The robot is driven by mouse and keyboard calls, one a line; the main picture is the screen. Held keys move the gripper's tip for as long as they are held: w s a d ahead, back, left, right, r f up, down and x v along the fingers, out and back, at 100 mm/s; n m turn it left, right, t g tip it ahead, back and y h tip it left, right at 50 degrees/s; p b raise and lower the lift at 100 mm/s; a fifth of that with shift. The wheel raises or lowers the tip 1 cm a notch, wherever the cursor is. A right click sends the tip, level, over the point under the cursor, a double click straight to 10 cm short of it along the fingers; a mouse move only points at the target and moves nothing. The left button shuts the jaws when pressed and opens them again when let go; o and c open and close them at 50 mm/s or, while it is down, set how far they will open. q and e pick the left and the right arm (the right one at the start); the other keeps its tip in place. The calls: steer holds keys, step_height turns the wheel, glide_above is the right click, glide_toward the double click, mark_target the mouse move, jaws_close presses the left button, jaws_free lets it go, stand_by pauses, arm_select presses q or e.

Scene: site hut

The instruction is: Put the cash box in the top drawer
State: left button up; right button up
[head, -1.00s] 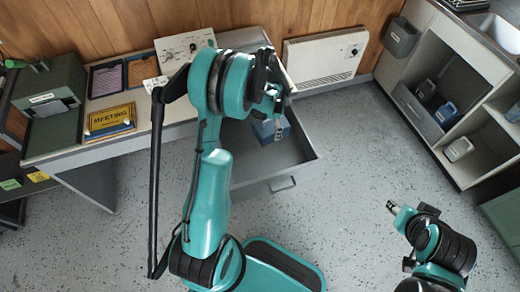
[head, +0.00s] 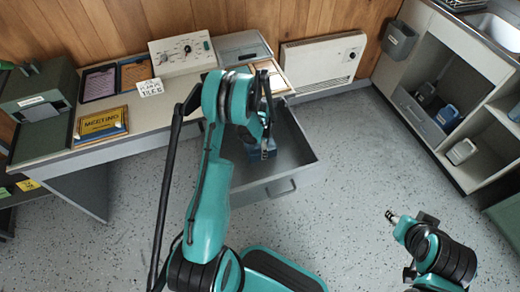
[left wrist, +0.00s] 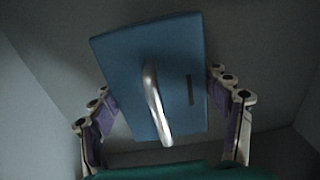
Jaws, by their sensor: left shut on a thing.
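The cash box (head: 255,153) is blue and mostly hidden behind my left arm in the head view. In the left wrist view the cash box (left wrist: 125,75) shows its top with a silver handle and a dark slot, turned a little. My left gripper (head: 265,150) is shut on it, a finger at each side. The box is within the open drawer (head: 304,152), which is pulled out from under the desk; I cannot tell whether it touches the drawer floor. My right gripper (head: 392,216) is over open floor at the right, its fingers too small to judge.
The desk (head: 150,143) holds a yellow meeting sign (head: 101,122), paper trays, a control panel (head: 183,54) and a grey box (head: 242,46). A wall heater (head: 322,62) is behind the drawer. A shelf unit (head: 440,95) stands at the right. The floor between is clear.

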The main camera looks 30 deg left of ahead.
arm_select(q)
steer(key=shift+f, duration=0.15)
steer(key=o, duration=1.7)
